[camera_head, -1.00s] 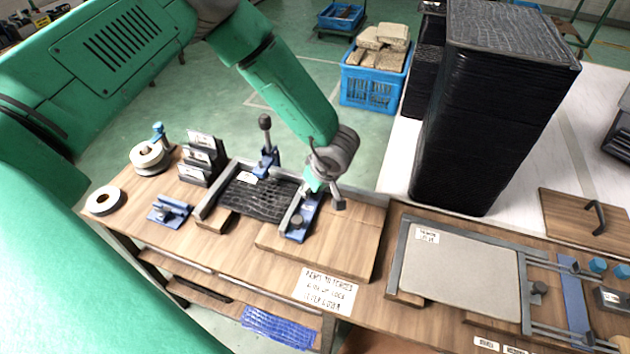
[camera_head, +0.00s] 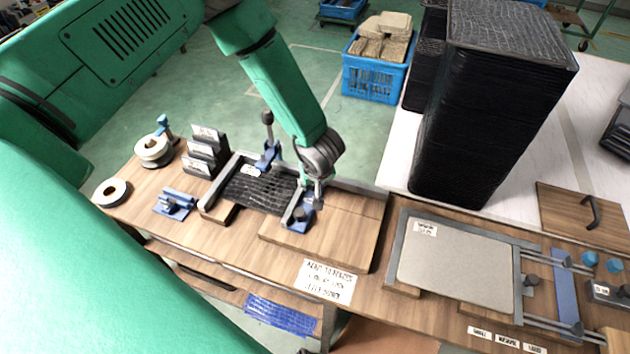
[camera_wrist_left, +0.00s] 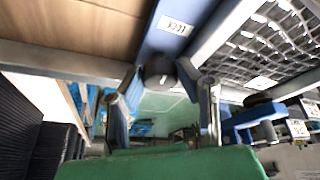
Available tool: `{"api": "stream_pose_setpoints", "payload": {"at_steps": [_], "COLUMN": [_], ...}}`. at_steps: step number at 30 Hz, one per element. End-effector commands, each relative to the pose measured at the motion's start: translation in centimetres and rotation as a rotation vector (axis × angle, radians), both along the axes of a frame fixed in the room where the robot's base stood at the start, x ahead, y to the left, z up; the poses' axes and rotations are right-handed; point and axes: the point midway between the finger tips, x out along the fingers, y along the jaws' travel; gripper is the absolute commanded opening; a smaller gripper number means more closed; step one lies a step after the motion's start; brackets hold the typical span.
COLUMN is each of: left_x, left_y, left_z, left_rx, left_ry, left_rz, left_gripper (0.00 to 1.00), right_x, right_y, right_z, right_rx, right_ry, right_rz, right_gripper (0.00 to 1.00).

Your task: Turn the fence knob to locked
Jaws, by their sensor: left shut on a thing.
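The fence knob (camera_wrist_left: 159,71) is a dark round knob on a blue bar (camera_wrist_left: 166,38) that carries a small white label. In the left wrist view it sits between the two fingertips of my left gripper (camera_wrist_left: 158,74), which is shut on it. In the head view my left gripper (camera_head: 310,196) is low over the blue bar (camera_head: 299,220), at the right end of a frame holding a dark mesh panel (camera_head: 262,190). The knob's pointer direction is too small to tell. My right gripper is not in view.
A blue upright clamp with a black ball handle (camera_head: 267,118) stands behind the mesh panel. A black card rack (camera_head: 205,155) and tape rolls stand to the left. A second frame with a grey panel (camera_head: 455,270) lies to the right. A tall black stack (camera_head: 490,110) rises behind.

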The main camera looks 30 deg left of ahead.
Motion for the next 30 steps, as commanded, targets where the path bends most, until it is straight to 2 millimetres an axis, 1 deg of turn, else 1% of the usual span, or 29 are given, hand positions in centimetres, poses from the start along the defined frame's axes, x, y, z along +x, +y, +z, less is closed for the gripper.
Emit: {"api": "stream_pose_setpoints", "payload": {"at_steps": [1, 6, 7, 26, 30], "left_x": [0.45, 0.47, 0.48, 0.02, 0.04], "left_y": [0.17, 0.18, 0.19, 0.06, 0.02], "left_z": [0.28, 0.29, 0.30, 0.01, -0.11], "left_rx": [0.004, 0.005, 0.005, 0.002, 0.000], "left_ry": [-0.010, -0.010, -0.010, -0.001, -0.001], "left_rz": [0.001, 0.002, 0.002, 0.002, 0.042], "left_gripper": [0.01, 0.01, 0.36, 0.37, 0.37], "right_x": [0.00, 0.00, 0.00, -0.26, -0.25], "right_y": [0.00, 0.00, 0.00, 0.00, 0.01], "right_z": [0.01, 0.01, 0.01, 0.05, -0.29], "right_rx": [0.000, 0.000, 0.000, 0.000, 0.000], "right_ry": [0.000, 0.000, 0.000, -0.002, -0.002], "right_rz": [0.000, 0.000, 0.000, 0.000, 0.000], "right_gripper": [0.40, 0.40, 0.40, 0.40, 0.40]}}
